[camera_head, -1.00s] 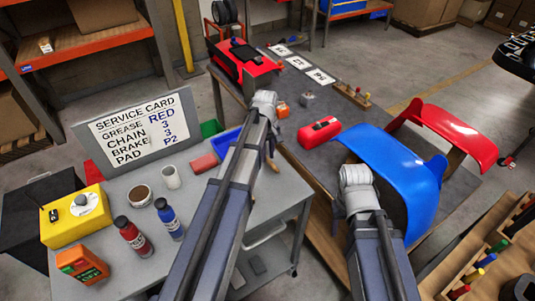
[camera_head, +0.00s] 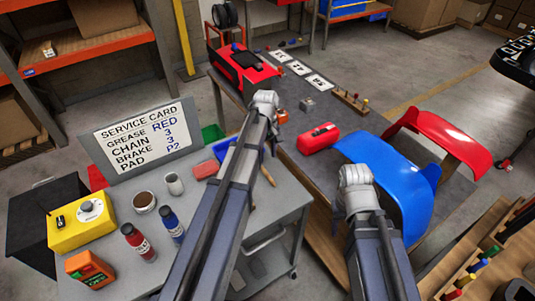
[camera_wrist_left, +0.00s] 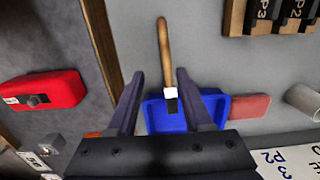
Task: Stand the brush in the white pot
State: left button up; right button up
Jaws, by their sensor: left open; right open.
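The brush (camera_wrist_left: 164,50) has a wooden handle, a white ferrule and dark bristles. Its bristle end lies over the blue tray (camera_wrist_left: 160,118), and its handle sticks out over the grey bench. In the head view its handle (camera_head: 268,170) shows just right of my left arm. My left gripper (camera_wrist_left: 160,74) is open, with its fingers on either side of the brush in the picture; contact is not visible. The white pot (camera_head: 174,184) stands upright on the bench, left of my left arm. It also shows at the right edge of the left wrist view (camera_wrist_left: 303,98). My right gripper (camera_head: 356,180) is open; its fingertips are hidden.
A brown-filled tin (camera_head: 144,202), red bottle (camera_head: 138,243) and blue bottle (camera_head: 171,226) stand near the pot. A red block (camera_head: 205,169) lies beside the tray. The service card (camera_head: 145,135) stands behind. A blue fender (camera_head: 390,175) lies near my right gripper.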

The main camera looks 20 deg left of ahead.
pick_arm(q)
notch_tip(320, 180, up, 10)
jog(key=f+p, duration=0.1)
jog(key=p, duration=0.7)
jog(key=s+d+m+y, duration=0.1)
jog(key=s+d+m, duration=1.3)
jog(key=s+d, duration=0.4)
jog(key=shift+s+r+y, duration=0.25)
jog(key=shift+s+y, duration=0.05)
jog(key=shift+s, duration=0.85)
pick_arm(e)
notch_tip(320, 180, up, 9)
jog(key=shift+r, duration=0.2)
pick_arm(q)
notch_tip(320, 180, down, 8)
jog(key=b, duration=0.7)
jog(key=shift+r, duration=0.25)
pick_arm(e)
notch_tip(320, 180, down, 8)
jog(key=shift+r, duration=0.25)
